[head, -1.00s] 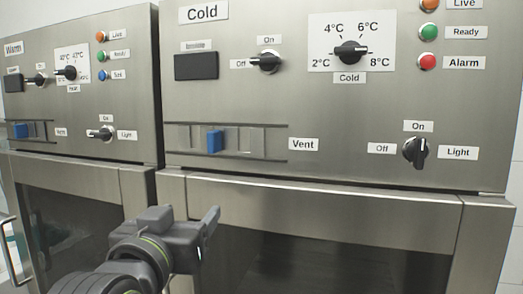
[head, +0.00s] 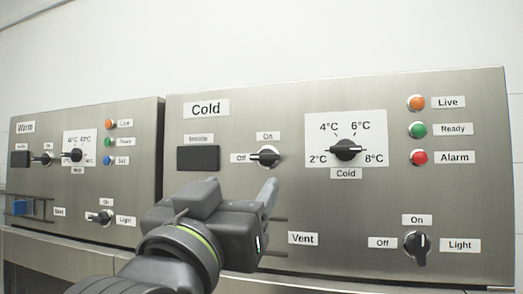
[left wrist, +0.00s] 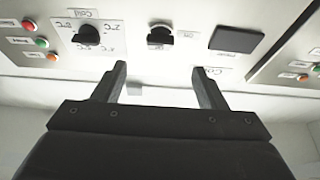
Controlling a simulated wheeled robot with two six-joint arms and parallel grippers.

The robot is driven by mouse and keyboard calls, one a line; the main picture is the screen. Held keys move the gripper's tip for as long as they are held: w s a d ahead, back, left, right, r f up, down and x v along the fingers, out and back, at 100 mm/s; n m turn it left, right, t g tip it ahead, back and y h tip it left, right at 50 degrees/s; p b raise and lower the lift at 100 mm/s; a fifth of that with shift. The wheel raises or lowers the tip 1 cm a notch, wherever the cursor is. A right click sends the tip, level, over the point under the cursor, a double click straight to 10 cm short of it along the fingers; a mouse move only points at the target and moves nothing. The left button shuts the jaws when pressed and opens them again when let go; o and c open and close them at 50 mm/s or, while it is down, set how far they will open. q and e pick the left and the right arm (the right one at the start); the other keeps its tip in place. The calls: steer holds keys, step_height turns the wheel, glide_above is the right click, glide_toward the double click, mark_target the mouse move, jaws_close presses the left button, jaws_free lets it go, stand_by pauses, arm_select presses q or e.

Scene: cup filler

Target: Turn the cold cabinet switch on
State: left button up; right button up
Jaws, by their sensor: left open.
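The cold cabinet switch (head: 267,157) is a round black-and-silver knob on the steel front panel. Its handle lies about level and points left at the "Off" label (head: 240,158); the "On" label (head: 268,136) is above it. The switch also shows upside down in the left wrist view (left wrist: 160,35), in line with the gap between the fingers. My left gripper (head: 238,203) is open and empty, just below the switch in the head view and apart from it. Its fingers (left wrist: 163,85) show spread in the left wrist view. My right gripper is out of view.
Right of the switch are the temperature dial (head: 347,150), the light knob (head: 416,243) and the orange, green and red lamps. A dark display (head: 198,158) is on its left. My left arm hides most of the vent slider. The warm cabinet (head: 85,175) stands to the left.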

mark_target(262, 159)
arm_select(q)
steer(key=p+x, duration=0.3)
steer(key=x, duration=0.8)
steer(key=shift+w, duration=0.1)
steer(key=shift+c, duration=0.3)
steer(key=c, duration=0.9)
